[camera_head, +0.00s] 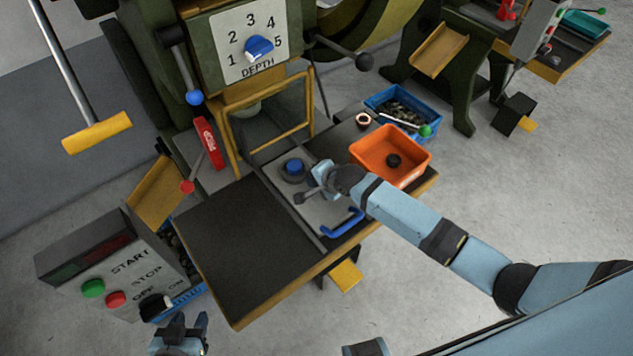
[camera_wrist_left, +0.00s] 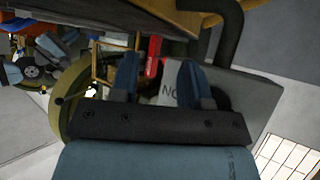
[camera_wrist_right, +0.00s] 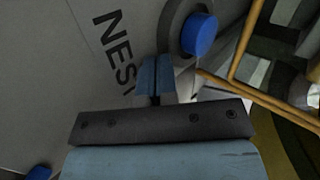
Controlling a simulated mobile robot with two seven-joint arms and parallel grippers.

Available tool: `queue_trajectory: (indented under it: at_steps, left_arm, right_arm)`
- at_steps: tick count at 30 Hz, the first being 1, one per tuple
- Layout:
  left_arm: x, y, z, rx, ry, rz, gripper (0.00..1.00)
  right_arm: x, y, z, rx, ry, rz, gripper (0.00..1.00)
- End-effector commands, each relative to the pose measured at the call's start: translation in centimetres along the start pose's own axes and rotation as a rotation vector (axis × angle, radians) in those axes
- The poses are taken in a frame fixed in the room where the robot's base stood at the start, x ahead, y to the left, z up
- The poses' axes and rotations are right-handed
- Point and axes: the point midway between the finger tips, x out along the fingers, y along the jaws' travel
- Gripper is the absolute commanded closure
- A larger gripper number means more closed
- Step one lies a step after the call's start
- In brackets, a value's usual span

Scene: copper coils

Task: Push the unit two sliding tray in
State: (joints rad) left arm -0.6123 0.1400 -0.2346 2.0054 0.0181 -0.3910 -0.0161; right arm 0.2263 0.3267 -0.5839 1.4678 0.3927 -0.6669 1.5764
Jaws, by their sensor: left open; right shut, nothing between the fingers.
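The sliding tray (camera_head: 325,209) is a grey plate on the machine's table, with a blue handle (camera_head: 343,222) at its near end. A round nest with a blue part (camera_head: 294,166) sits toward its far end; the blue part also shows in the right wrist view (camera_wrist_right: 199,35), beside "NEST" lettering. My right gripper (camera_head: 318,186) is shut and empty, low over the tray beside the nest, apart from the handle. I cannot tell whether its tips touch the plate. My left gripper (camera_head: 186,324) is open and empty, in front of the control box at the lower left.
An orange bin (camera_head: 415,158) with a dark ring stands right of the tray. A yellow guard frame (camera_head: 234,145) stands behind it. The control box (camera_head: 125,265) with coloured buttons is at the left. A blue crate (camera_head: 432,112) lies behind. The dark table top (camera_head: 245,240) left of the tray is clear.

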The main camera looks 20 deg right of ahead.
Motion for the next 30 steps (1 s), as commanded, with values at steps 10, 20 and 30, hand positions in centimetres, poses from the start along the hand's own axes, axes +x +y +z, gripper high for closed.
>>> queue_trajectory:
  at_steps: [10,20,30]
  left_arm:
    - [0.1,0.1,0.1,-0.008,-0.006,-0.001,0.57]
    - [0.0,0.2,0.1,-0.007,-0.007,0.001,0.57]
    - [1.5,0.2,2.2,-0.024,-0.025,0.004,0.57]
  right_arm:
    - [0.1,-0.1,0.1,0.0,0.002,0.001,1.0]
    - [2.6,-2.6,-0.5,0.006,0.004,-0.003,1.0]
    - [9.3,-8.1,-1.9,0.002,0.002,0.0,1.0]
